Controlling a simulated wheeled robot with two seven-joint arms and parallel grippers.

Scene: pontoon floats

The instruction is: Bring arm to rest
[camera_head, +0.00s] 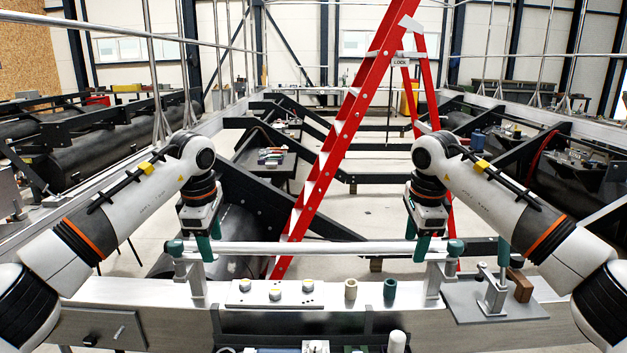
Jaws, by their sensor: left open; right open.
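My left gripper (209,240) points down with its teal fingertips apart, above the left end of a horizontal silver rail (310,248). My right gripper (417,245) points down in the same way near the rail's right end. Both grippers are open and I see nothing held in either. Whether the fingertips touch the rail or only overlap it in the picture, I cannot tell. Both arms reach in from the sides with bent elbows.
A silver beam (270,293) in front carries small knobs (307,286), a tan cylinder (351,289) and a teal cylinder (390,289). A grey plate with a clamp (492,297) and a brown block (520,285) is at right. A red ladder (345,130) stands behind the rail.

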